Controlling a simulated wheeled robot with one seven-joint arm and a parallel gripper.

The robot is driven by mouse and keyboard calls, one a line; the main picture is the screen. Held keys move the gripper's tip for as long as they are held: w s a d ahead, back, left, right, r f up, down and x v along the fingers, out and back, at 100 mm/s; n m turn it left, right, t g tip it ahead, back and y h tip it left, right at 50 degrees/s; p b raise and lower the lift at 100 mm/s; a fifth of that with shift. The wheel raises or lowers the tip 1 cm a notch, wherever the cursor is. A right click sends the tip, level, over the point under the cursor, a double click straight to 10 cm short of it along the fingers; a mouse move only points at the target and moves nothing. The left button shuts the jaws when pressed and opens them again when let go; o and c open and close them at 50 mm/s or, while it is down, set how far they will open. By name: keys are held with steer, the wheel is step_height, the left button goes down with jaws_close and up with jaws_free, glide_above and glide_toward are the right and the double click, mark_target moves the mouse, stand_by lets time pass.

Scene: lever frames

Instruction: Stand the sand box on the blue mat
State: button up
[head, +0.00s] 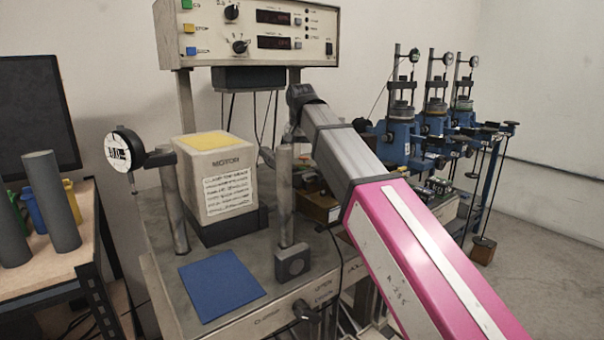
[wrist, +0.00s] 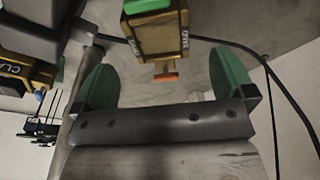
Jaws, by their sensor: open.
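A brown box with green parts at its top (wrist: 157,40) is at the top middle of the wrist view. Its small side lettering looks like SAND but is hard to read, and an orange piece sticks out at its near end. My gripper (wrist: 162,62) is open, with its two green fingers wide apart. The box lies ahead of the fingers, roughly centred between them and apart from both. The blue mat (head: 222,285) lies bare on the grey bench top in the head view. My gripper cannot be made out in the head view.
A box lettered CLA (wrist: 18,72) is at the left of the wrist view. The motor block (head: 218,178) stands behind the mat, between two metal posts (head: 172,208). A dial gauge (head: 125,150) is at the left. A black cable (wrist: 262,65) runs near my right finger.

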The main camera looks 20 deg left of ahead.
steer(key=shift+w+f, duration=0.15)
steer(key=shift+f, duration=1.45)
steer(key=shift+w+f, duration=0.15)
steer(key=shift+f, duration=1.45)
steer(key=shift+r, duration=0.1)
steer(key=c, duration=1.6)
